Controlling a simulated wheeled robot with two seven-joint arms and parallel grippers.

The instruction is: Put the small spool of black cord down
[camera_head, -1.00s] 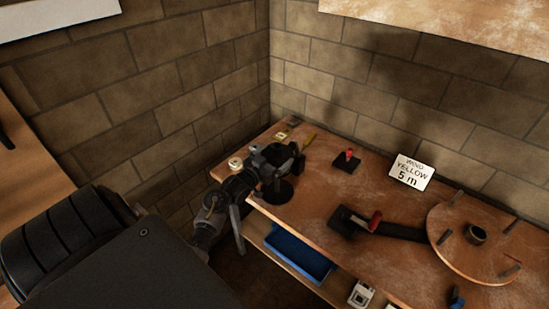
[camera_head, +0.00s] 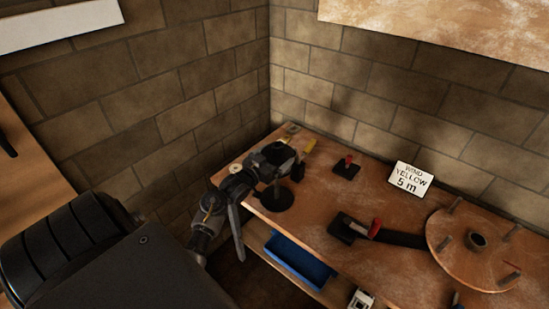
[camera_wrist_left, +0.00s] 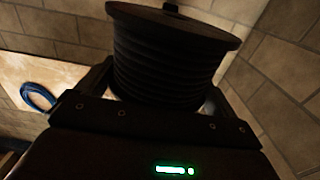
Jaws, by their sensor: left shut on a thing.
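The small spool of black cord (camera_wrist_left: 168,55) fills the upper middle of the left wrist view, its round flange uppermost and tilted a little. My left gripper (camera_head: 285,160) is shut on it, one finger on each side. My right gripper is not in view.
A black block with a red top (camera_head: 346,168), a black block with a red handle (camera_head: 350,229), a sign (camera_head: 411,180) and a wooden disc with pegs (camera_head: 460,262) stand to the right. A blue tray (camera_head: 300,258) is below the front edge. Brick walls close the corner.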

